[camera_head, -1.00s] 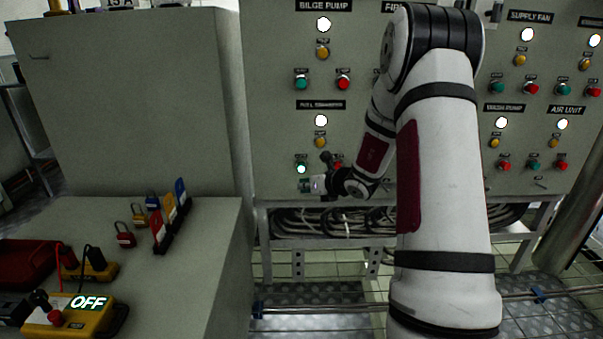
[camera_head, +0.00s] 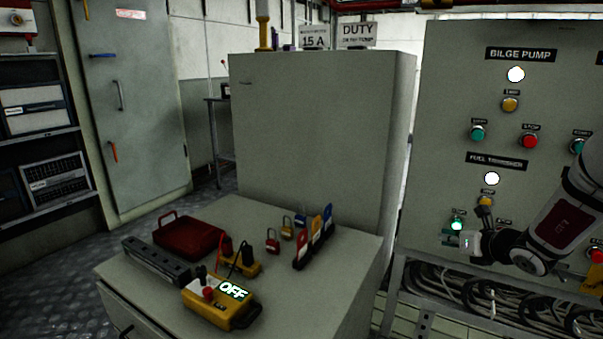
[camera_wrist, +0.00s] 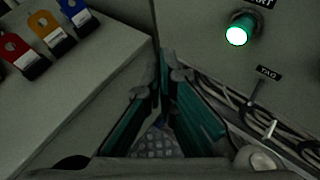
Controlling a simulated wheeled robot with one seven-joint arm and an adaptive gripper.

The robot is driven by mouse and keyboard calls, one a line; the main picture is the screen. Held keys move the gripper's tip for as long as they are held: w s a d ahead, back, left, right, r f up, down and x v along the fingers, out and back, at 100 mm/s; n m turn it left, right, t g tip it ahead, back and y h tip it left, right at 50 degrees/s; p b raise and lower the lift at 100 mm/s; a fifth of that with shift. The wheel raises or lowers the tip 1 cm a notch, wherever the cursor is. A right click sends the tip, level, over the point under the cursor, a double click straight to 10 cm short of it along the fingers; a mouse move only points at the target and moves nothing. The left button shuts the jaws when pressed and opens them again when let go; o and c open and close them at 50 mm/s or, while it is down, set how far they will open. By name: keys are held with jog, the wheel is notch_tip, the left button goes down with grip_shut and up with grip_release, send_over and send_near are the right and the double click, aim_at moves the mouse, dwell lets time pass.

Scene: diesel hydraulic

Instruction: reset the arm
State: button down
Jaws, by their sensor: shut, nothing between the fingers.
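My gripper (camera_head: 458,241) is at the right in the head view, in front of the lower part of the control panel (camera_head: 440,100). In the wrist view my gripper (camera_wrist: 163,75) shows its two green-sided fingers meeting at the tips, with nothing between them. A lit green start button (camera_wrist: 238,34) is up and to the right of the fingertips there. It also shows just above my gripper in the head view (camera_head: 457,224). My arm (camera_head: 565,215) comes in from the right edge.
A grey cabinet top (camera_head: 330,260) to the left holds a yellow tester reading OFF (camera_head: 215,305), a red case (camera_head: 187,237), padlocks (camera_head: 272,241) and coloured tags (camera_head: 315,238). A tall grey cabinet (camera_head: 310,140) stands behind. Cables (camera_head: 470,295) hang below the panel.

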jog(key=s+a+r+n+y, duration=0.1)
jog(key=a+r+n+y, duration=0.2)
jog(key=a+r+n, duration=0.55)
jog(key=s+a+r+n+g+y, duration=0.2)
jog(key=s+a+r+n+g, duration=0.15)
jog(key=s+a+n, duration=0.45)
jog(key=s+a+r+n+g+y, duration=0.2)
jog(key=s+a+r+n+g, duration=0.15)
jog(key=s+a, duration=0.8)
jog(key=s+a+f+n+g+h, duration=0.1)
jog(key=s+a+n+g+h, duration=0.25)
jog(key=s+n, duration=0.65)
jog(key=s+d+f+n+g+h, duration=0.1)
jog(key=s+d+n+h, duration=0.25)
jog(key=s, duration=0.45)
jog(key=s+d+f+n+g+h, duration=0.1)
jog(key=s+d+n+h, duration=0.1)
jog(key=s+d, duration=0.5)
notch_tip(320, 180, up, 37)
jog(key=s+a+t+p, duration=0.1)
jog(key=t+p, duration=0.3)
jog(key=p, duration=3.1)
jog(key=shift+s+a+f+p, duration=0.2)
jog(key=shift+a+p, duration=0.15)
jog(key=shift+a, duration=0.25)
